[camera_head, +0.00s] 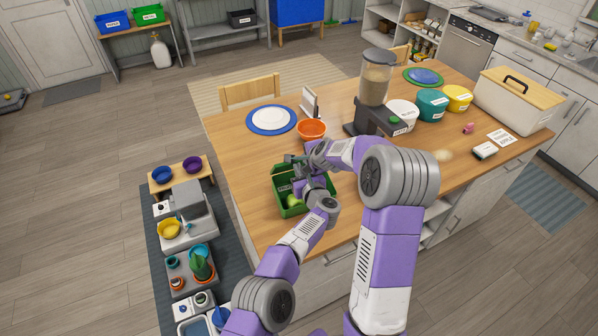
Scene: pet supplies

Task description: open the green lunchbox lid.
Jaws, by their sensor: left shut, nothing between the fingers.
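The green lunchbox (278,197) stands on the wooden table near its front left edge. Its top looks open, with a light green item (293,201) showing inside; I cannot clearly make out the lid, and the right side of the box is hidden behind my arms. My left gripper (303,187) is shut and empty, over the right part of the lunchbox. My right gripper (295,160) is by the back edge of the lunchbox; its fingers are small and partly covered, so their opening and any contact are unclear.
An orange bowl (311,128) stands just behind the grippers, with a blue-rimmed plate (270,119) farther back. A food dispenser (374,84) and several tubs stand to the right. A white bin (516,97) with a wooden lid is at the far right. The table's left strip is clear.

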